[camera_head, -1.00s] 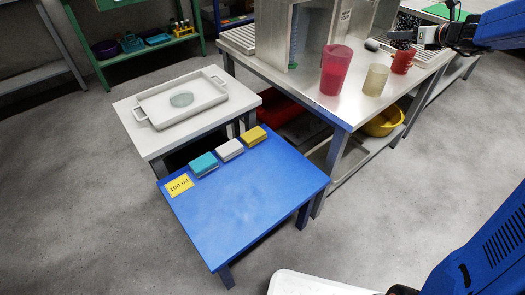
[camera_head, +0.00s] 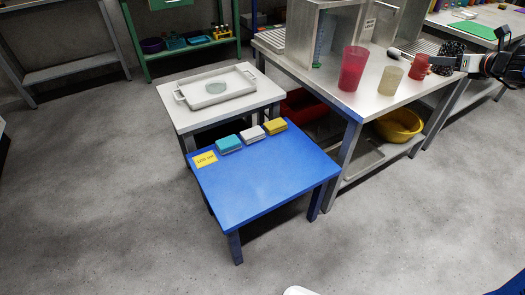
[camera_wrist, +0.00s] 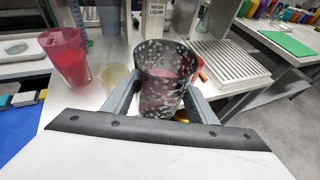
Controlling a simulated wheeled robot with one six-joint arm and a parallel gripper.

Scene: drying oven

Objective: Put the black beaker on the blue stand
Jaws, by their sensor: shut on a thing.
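The black beaker (camera_wrist: 160,85), speckled with white, sits upright between the two fingers of my gripper (camera_wrist: 162,98) in the wrist view. The fingers are shut on its sides. In the head view the beaker (camera_head: 452,47) and my gripper (camera_head: 462,62) are at the upper right, by the right end of the steel table. The blue stand (camera_head: 265,180) is a low blue table at the centre of the head view, well to the left of my gripper. Its wide top is bare except along the back edge.
A yellow label (camera_head: 205,159) and teal, white and yellow blocks (camera_head: 250,134) line the stand's back edge. A tall red beaker (camera_head: 352,68), a cream beaker (camera_head: 390,80) and a small red beaker (camera_head: 418,67) stand on the steel table (camera_head: 345,103). Floor in front is clear.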

